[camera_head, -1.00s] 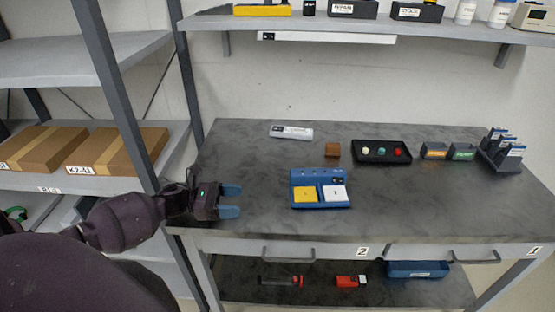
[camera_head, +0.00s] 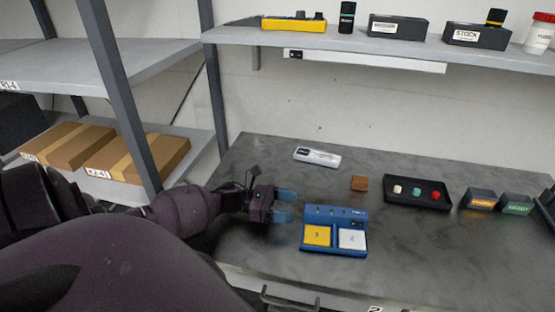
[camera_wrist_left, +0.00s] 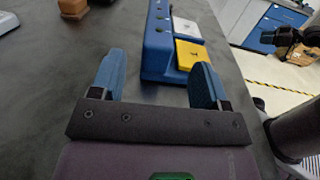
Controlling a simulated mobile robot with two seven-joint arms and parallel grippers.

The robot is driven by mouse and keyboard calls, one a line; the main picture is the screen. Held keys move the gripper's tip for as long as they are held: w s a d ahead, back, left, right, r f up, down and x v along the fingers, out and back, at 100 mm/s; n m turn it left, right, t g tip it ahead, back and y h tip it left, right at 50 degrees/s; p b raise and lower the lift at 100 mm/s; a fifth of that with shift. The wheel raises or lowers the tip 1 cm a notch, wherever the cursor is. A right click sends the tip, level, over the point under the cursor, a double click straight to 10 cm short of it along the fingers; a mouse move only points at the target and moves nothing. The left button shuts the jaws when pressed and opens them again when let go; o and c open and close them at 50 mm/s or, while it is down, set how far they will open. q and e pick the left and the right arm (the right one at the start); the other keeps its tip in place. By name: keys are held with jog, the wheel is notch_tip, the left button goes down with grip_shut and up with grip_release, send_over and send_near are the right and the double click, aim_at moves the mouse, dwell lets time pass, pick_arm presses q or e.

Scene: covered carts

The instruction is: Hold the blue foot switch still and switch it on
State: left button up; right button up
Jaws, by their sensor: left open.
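The blue foot switch (camera_head: 335,213) lies on the dark table. It has a yellow pedal (camera_head: 317,235) on the left, a white pedal (camera_head: 351,239) on the right, and a raised blue strip with small markings behind them. My left gripper (camera_head: 286,205) is open and empty, just left of the switch and pointing at it. In the left wrist view the switch (camera_wrist_left: 157,52) lies ahead of the open fingers (camera_wrist_left: 160,78), with the yellow pedal close to the right finger. I cannot tell whether that finger touches it. A dark jointed part at that view's right edge looks like my right arm; its jaws are unclear.
Behind the switch lie a pale labelled device (camera_head: 317,157), a brown block (camera_head: 359,183) and a black tray (camera_head: 417,191) with several coloured knobs. A shelf (camera_head: 400,50) hangs above. The table right of the switch is clear.

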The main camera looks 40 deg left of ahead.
aim_at(315, 208)
pick_arm(q)
jog(key=p+x, duration=0.1)
jog(key=x, duration=0.5)
jog(key=shift+w, duration=0.1)
jog(key=shift+w+d, duration=0.4)
jog(key=shift+d, duration=0.15)
pick_arm(e)
jog(key=shift+w+r, duration=0.35)
jog(key=shift+r, duration=0.25)
jog(key=shift+w+r, duration=0.3)
jog(key=shift+r, duration=0.25)
jog(key=shift+s, duration=0.1)
pick_arm(q)
jog(key=c, duration=0.9)
grip_shut()
pick_arm(e)
jog(key=shift+s+f, duration=0.2)
jog(key=shift+s, duration=0.05)
jog(key=shift+w+a+r, duration=0.1)
jog(key=shift+w+r, duration=0.1)
jog(key=shift+w, duration=0.15)
